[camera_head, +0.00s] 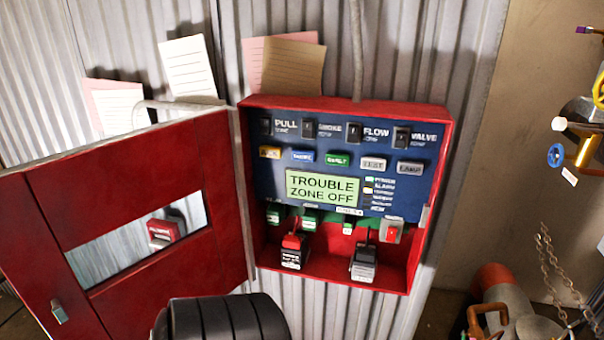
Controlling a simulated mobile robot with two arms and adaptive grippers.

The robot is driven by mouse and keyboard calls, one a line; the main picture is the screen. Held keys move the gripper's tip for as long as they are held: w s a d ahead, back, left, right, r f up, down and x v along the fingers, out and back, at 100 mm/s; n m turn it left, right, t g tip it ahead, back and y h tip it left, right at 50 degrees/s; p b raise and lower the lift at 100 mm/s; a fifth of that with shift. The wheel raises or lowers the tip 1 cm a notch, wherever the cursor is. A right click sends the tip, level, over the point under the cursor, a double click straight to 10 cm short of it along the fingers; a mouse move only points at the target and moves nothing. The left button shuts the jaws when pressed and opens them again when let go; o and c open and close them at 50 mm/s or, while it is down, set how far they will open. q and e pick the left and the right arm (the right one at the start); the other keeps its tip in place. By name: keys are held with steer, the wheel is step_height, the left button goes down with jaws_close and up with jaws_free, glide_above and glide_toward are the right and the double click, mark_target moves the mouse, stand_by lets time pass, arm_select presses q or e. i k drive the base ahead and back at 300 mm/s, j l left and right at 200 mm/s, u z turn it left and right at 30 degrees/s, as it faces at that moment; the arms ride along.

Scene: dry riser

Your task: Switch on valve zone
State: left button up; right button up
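The valve zone switch (402,137) is a small black rocker at the right end of the top row on the dark blue panel (335,147). The label to its right reads "VALVE". Its position is too small to tell. Similar pull (266,127), smoke (308,129) and flow (354,132) switches sit to its left. The green display (323,188) reads "TROUBLE ZONE OFF". The panel is inside an open red box (349,104) on the wall. No gripper fingers show in the head view, and nothing touches the switches.
The red box door (135,187) with a window stands open to the left. A black ribbed part, probably mine, fills the bottom middle. Paper sheets (285,66) hang above. Pipework with a blue wheel (555,155) and chains stand at right. The space before the switches is clear.

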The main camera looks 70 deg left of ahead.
mark_target(401, 137)
steer(key=u, duration=0.45)
steer(key=j+u, duration=0.1)
steer(key=u, duration=0.8)
steer(key=i+u, duration=0.1)
steer(key=u, duration=0.35)
